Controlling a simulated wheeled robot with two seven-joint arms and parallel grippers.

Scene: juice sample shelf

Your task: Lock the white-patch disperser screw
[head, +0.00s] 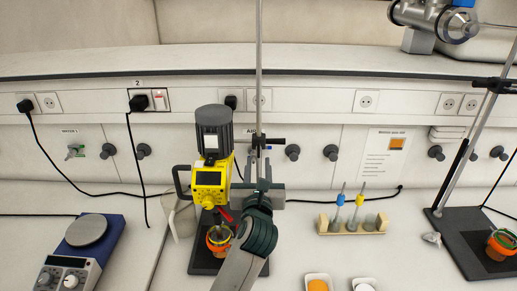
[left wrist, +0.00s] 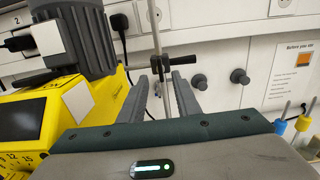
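The yellow disperser (head: 209,180) with a grey motor (head: 213,125) stands left of centre in the head view. In the left wrist view, the yellow body (left wrist: 115,90) bears a white patch (left wrist: 78,101), and another pale patch shows on the motor. A black clamp screw (head: 268,141) sits on the upright rod (head: 259,70) beside it; the screw also shows in the left wrist view (left wrist: 182,61). My left gripper (head: 262,163) is open just below and in front of the screw, its two fingers (left wrist: 164,82) apart, apparently empty. My right gripper is not in view.
An orange container (head: 219,238) stands under the disperser, with a pitcher (head: 180,215) to its left. A blue hotplate (head: 84,250) is far left. A vial rack (head: 352,226) is to the right, and a second stand (head: 470,245) is far right.

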